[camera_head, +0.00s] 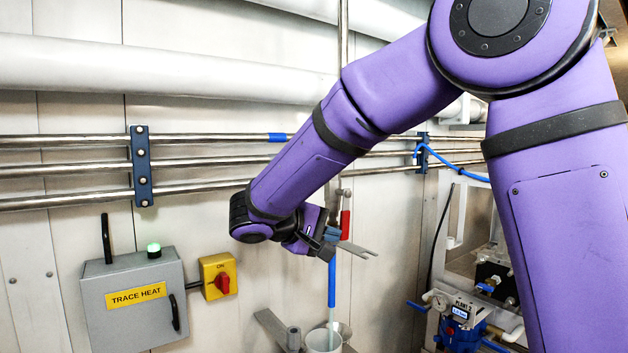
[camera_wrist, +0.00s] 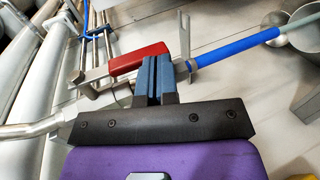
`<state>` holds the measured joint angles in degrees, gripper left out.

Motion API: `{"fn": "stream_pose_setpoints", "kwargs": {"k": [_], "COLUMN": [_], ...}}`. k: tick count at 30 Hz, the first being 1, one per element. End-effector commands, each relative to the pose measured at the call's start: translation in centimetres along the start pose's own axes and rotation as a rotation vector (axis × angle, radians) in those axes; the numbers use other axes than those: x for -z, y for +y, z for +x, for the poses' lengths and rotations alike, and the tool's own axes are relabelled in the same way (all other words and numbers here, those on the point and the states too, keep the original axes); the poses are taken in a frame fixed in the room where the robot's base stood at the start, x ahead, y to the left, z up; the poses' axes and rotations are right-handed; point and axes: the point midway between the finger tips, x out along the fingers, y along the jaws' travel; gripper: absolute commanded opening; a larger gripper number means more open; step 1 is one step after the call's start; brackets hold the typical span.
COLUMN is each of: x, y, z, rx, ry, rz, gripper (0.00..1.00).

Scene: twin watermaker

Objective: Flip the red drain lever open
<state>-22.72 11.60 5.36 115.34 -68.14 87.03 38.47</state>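The red drain lever (camera_head: 345,224) stands upright beside a vertical pipe in the head view, just right of my gripper. In the wrist view the red lever (camera_wrist: 139,58) lies across the picture behind my fingertips, which overlap its right part. My gripper (camera_head: 329,246) is at the lower end of the lever; it also shows in the wrist view (camera_wrist: 157,66). Its two blue-grey fingers are close together with only a thin dark slit between them, and nothing is visible in it. I cannot tell whether the fingers touch the lever. A blue hose (camera_head: 331,284) hangs below.
A pale container (camera_head: 323,343) stands under the hose. A grey TRACE HEAT box (camera_head: 134,315) and a yellow switch box with a red knob (camera_head: 217,277) are on the wall at left. Horizontal pipes run behind my arm. A blue-fitted pump unit (camera_head: 458,325) stands at lower right.

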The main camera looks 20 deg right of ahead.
Motion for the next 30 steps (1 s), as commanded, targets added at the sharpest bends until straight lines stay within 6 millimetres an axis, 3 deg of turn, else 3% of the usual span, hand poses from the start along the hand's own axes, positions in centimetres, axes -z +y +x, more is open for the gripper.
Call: {"fn": "stream_pose_setpoints", "kwargs": {"k": [12, 30], "x": [-0.02, 0.10], "y": [-0.12, -0.17], "z": [1.05, 1.10], "rx": [0.002, 0.001], "ry": [-0.002, -0.007], "rz": [-0.001, -0.001], "gripper": [0.00, 0.00]}}
